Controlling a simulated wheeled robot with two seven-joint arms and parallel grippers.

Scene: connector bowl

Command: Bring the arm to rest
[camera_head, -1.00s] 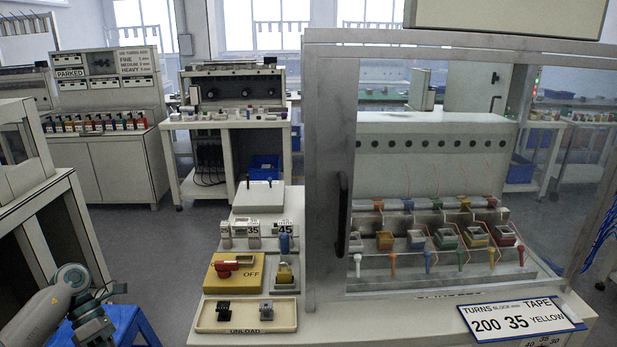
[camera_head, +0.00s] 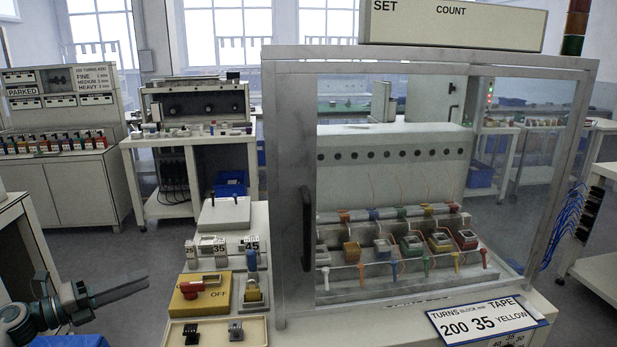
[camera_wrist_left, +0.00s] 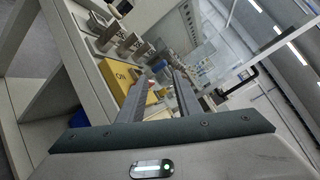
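My left gripper (camera_head: 118,288) is at the lower left in the head view, over the floor, left of the bench and apart from it. In the left wrist view its two fingers (camera_wrist_left: 165,95) stand apart with nothing between them, and the bench shows beyond. The bench holds a yellow switch box (camera_head: 205,292) with a red lever, a tray (camera_head: 250,323) with two small dark blocks, and a glass-fronted cabinet (camera_head: 288,190) with a row of coloured blocks inside. My right gripper is not in view.
A sign reading 200 35 YELLOW (camera_head: 487,319) lies at the cabinet's front. A white stand (camera_head: 12,240) is at the left edge, near my left arm. Grey floor (camera_head: 95,250) is clear between it and the bench. Parked equipment (camera_head: 60,95) stands behind.

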